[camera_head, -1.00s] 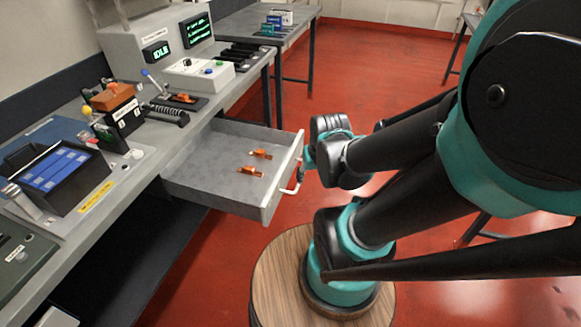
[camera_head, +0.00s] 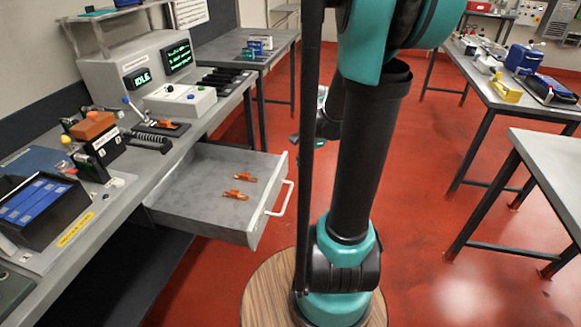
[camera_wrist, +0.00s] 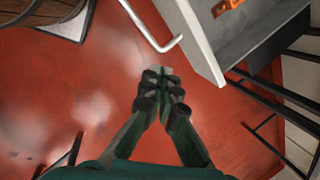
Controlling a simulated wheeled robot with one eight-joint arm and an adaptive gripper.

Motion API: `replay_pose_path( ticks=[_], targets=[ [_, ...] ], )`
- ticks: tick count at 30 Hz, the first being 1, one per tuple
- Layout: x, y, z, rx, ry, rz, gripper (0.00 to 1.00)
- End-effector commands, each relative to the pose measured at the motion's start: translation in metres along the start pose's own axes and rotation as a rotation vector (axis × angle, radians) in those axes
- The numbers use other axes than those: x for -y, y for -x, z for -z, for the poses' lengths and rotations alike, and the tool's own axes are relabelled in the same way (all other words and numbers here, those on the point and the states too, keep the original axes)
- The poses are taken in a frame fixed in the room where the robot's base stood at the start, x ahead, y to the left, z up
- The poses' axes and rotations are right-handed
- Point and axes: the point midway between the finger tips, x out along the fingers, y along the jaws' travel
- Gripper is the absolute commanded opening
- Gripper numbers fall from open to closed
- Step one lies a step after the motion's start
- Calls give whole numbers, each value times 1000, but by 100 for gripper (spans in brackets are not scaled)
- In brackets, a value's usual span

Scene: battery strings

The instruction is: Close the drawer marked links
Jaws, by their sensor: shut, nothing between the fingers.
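A grey drawer (camera_head: 190,212) stands pulled out from under the left bench, with two copper-orange links (camera_head: 240,185) lying inside. Its white bar handle (camera_head: 284,197) is on the front face. No marking on the drawer can be read. In the wrist view the drawer front (camera_wrist: 203,42) runs along the upper right, with the handle (camera_wrist: 152,26) sticking out to its left. My gripper (camera_wrist: 163,74) is shut and empty, and appears apart from the handle and the front. In the head view my arm largely hides the gripper, beyond the drawer's far front corner.
Other tables (camera_head: 553,165) stand at the right. Open red floor lies between. A round wooden top (camera_head: 262,290) lies below my arm.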

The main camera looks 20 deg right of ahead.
Motion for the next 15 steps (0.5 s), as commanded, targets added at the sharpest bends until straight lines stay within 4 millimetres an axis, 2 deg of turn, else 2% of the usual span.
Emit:
replay_pose_path(
  ticks=[1,3,7,10,15],
  targets=[
    [12,-1,15,22,-130,-4,0],
    [24,-2,31,54,-310,-12,0],
    [40,-5,56,101,-570,-30,0],
    [47,-7,67,123,-691,-42,0],
    [50,-11,73,135,-764,-49,0]
  ],
)
